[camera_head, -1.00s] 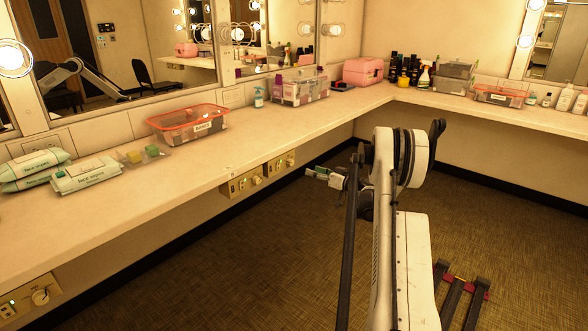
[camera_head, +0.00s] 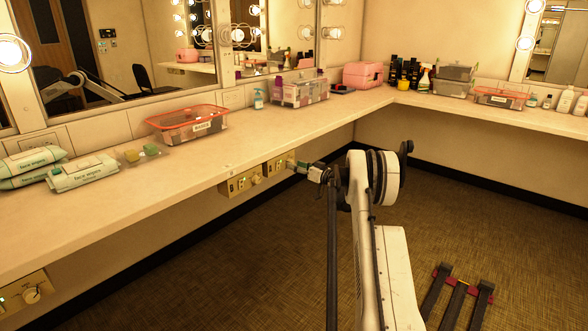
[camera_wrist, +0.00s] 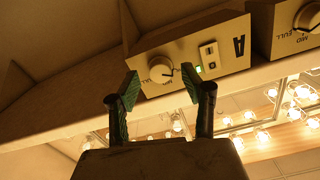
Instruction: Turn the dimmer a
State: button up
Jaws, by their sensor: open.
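The dimmer a is a brass panel (camera_wrist: 215,55) marked with a large "A", with a round pale knob (camera_wrist: 162,69) and a switch lit green beside it. The wrist view shows it tilted and upside down. In the head view it is the right-hand panel (camera_head: 273,168) of a pair under the counter edge. My gripper (camera_wrist: 161,84) is open, with its green-padded fingers to either side of the knob in the wrist view. I cannot tell whether they touch it. In the head view my gripper (camera_head: 300,166) is right at the panel's right end and partly hides the knob.
A second similar panel (camera_head: 242,182) is close beside it, and another (camera_head: 25,295) is at the lower left. The counter (camera_head: 190,165) overhangs the panels and bears a red-rimmed bin (camera_head: 187,125) and wipes packs (camera_head: 83,174).

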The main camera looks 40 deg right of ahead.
jog(key=shift+w+a, duration=0.1)
jog(key=shift+w, duration=0.75)
grip_shut()
jog(key=shift+r+m+p, duration=0.15)
jog(key=shift+m+p, duration=0.2)
jog(key=shift+m, duration=11.55)
